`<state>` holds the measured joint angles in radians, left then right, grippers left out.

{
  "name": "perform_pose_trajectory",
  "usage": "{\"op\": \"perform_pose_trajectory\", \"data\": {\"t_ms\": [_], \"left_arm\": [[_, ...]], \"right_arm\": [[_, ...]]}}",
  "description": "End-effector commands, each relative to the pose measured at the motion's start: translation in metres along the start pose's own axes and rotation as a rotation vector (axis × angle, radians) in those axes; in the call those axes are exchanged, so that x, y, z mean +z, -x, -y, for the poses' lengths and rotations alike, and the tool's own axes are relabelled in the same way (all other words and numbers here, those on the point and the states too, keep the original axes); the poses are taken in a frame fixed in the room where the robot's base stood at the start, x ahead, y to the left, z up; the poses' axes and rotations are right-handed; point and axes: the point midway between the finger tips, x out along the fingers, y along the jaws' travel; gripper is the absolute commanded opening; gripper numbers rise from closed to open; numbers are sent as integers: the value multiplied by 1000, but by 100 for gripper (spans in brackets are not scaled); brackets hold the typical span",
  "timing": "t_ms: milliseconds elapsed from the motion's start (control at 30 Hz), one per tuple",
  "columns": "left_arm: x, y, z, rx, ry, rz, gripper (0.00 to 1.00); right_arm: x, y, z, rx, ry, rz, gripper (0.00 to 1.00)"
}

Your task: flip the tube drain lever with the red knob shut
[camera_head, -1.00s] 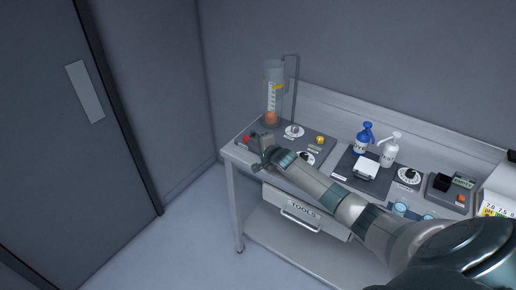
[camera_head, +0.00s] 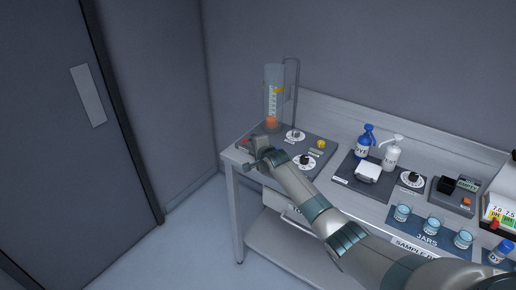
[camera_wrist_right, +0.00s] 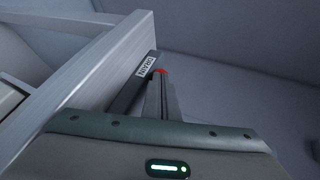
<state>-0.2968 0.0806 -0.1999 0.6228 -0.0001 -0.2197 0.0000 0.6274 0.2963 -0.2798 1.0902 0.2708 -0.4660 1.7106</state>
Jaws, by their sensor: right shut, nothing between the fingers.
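The red knob of the drain lever (camera_wrist_right: 162,71) shows just past my fingertips in the right wrist view, near the label "DRAIN" (camera_wrist_right: 147,66). In the head view a small bit of red (camera_head: 243,142) shows at the front left corner of the dark tube panel, beside my gripper. My right gripper (camera_head: 257,146) is shut and empty at that corner; its closed fingers also show in the right wrist view (camera_wrist_right: 161,85). The lever's arm is mostly hidden behind the fingers, so its angle cannot be told. The clear tube (camera_head: 273,98) stands upright behind, with orange at its bottom. My left gripper is not in view.
The panel also holds dials (camera_head: 304,161) and a yellow knob (camera_head: 320,144). A blue bottle (camera_head: 365,143), a white bottle (camera_head: 392,156) and jars (camera_head: 402,213) stand farther right on the bench. The floor left of the bench is clear.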

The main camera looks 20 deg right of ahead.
Motion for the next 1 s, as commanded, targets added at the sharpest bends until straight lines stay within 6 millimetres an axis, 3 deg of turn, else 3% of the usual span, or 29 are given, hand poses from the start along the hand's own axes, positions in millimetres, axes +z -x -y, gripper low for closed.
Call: {"op": "perform_pose_trajectory", "data": {"t_ms": [200,600,1000], "left_arm": [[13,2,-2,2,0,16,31],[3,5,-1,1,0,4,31],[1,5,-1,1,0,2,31]], "right_arm": [[-1,1,4,-7,-1,2,0],[-15,6,0,-4,0,-1,0],[-15,6,0,-3,-1,0,0]]}}
